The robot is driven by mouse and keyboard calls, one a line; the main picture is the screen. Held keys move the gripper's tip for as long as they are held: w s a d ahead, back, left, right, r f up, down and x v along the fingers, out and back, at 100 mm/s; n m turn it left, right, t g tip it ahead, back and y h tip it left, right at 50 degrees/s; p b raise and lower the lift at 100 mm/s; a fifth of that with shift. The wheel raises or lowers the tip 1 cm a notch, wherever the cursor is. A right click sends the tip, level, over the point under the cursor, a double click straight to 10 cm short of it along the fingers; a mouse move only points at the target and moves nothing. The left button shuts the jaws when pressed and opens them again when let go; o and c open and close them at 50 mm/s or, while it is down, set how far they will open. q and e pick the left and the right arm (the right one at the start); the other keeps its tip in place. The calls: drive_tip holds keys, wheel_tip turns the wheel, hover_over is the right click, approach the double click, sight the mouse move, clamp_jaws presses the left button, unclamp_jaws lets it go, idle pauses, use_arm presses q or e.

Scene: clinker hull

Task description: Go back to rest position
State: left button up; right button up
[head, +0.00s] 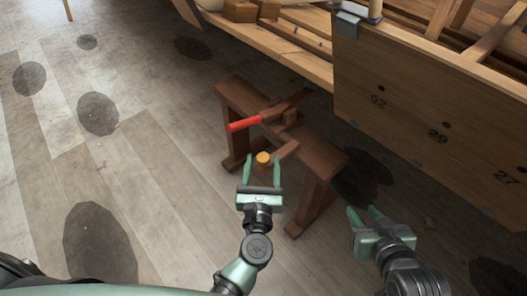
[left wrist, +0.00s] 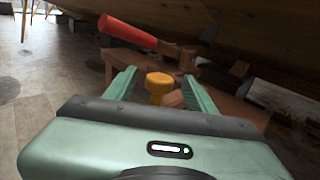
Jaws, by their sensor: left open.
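My left gripper (head: 262,172) is open, with its green fingers spread near the front of a brown wooden sawhorse (head: 233,94). An orange-yellow round-topped piece (head: 262,158) shows between and just beyond the fingertips. The left wrist view shows the same yellow piece (left wrist: 158,82) between the open fingers (left wrist: 160,88); I cannot tell whether they touch it. My right gripper (head: 364,216) is at the lower right, its fingers pointing up and left; its opening is hard to tell.
A red-handled tool (head: 245,123) lies on the sawhorse, its handle also in the left wrist view (left wrist: 127,31). A plank bench (head: 275,45) runs behind.

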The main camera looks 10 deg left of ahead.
use_arm(q)
drive_tip(key=shift+s+d, duration=0.15)
drive_tip(key=shift+s, duration=1.05)
